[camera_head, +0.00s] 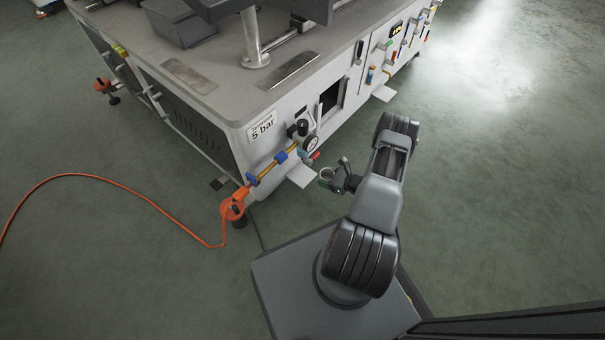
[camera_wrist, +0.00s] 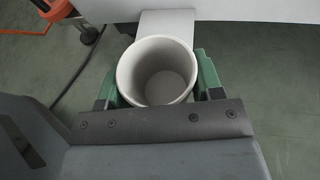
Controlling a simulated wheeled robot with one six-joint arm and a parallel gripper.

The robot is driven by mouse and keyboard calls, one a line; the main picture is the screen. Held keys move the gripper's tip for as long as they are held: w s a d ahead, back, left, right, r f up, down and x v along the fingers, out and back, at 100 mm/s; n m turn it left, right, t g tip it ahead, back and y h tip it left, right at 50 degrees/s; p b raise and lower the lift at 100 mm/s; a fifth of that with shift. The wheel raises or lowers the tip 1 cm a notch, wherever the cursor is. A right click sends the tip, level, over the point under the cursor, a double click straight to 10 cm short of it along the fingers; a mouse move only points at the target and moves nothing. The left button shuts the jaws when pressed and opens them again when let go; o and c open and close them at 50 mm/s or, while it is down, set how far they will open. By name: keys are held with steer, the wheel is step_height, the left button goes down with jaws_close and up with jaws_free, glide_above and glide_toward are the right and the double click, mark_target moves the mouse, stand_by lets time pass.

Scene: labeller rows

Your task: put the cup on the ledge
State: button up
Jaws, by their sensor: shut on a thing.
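My gripper (camera_wrist: 156,88) is shut on the cup (camera_wrist: 156,75), with a green finger on each side of it. The cup is light grey, round and upright; its mouth faces the wrist camera and it looks empty. In the head view the cup (camera_head: 326,173) is small, held at the end of my arm. The ledge (camera_head: 302,176) is a small pale plate sticking out low from the machine's side, just left of the cup. In the wrist view the ledge (camera_wrist: 167,23) shows just beyond the cup's rim, partly hidden by it. I cannot tell the height gap between them.
The machine (camera_head: 215,110) has a gauge (camera_head: 311,143), valves and a yellow pipe above the ledge. A second pale plate (camera_head: 384,93) sticks out farther along. An orange hose (camera_head: 120,197) runs over the floor at left. The floor at right is clear.

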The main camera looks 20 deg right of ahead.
steer(key=b, duration=0.3)
glide_above(303, 175)
steer(key=shift+a, duration=0.2)
steer(key=shift+f+b, duration=1.05)
steer(key=shift+f, duration=0.7)
steer(key=shift+f, duration=0.15)
steer(key=o, duration=0.9)
